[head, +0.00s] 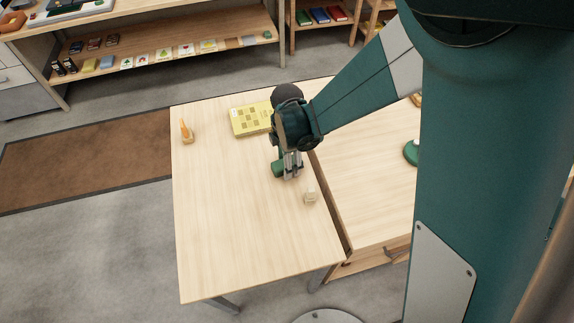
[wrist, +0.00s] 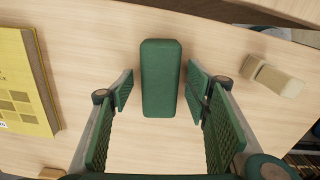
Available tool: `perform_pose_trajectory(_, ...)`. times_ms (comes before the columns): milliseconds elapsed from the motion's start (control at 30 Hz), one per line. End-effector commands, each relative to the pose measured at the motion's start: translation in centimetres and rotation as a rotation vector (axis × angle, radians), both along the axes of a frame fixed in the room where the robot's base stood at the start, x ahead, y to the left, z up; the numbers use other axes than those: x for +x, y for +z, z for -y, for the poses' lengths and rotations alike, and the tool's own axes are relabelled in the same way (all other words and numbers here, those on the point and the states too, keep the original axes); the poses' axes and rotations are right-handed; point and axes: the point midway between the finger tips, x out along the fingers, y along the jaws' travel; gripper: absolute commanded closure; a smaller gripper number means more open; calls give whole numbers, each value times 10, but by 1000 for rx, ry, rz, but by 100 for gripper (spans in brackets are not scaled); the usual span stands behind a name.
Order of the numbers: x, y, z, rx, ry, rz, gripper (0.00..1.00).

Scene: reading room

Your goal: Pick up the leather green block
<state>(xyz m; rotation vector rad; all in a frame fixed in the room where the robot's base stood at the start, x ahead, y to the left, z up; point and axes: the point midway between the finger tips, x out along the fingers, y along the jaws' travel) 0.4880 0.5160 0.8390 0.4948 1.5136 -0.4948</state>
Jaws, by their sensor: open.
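The leather green block (wrist: 161,78) is a dark green, rounded oblong lying on the light wood table. In the wrist view it stands upright in the picture, between and a little beyond my open fingertips, with bare table showing on both sides of it. In the head view the block (head: 278,169) is partly hidden by my gripper (head: 291,166), which points down just over it. In the wrist view my gripper (wrist: 160,88) is open, with green ribbed pads on either side. I see no contact between the pads and the block.
A yellow book (head: 250,121) lies left of the block in the wrist view. A small pale wooden piece (head: 310,195) is on the other side. An orange-topped object (head: 186,131) stands near the table's left edge. The table's near part is clear.

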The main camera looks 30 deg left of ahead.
Motion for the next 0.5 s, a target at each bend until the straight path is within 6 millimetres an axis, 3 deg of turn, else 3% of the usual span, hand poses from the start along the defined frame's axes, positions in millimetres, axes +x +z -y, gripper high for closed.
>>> perform_pose_trajectory(333,0,0,0,0,0,0,52)
perform_pose_trajectory(500,0,0,0,0,0,0,75)
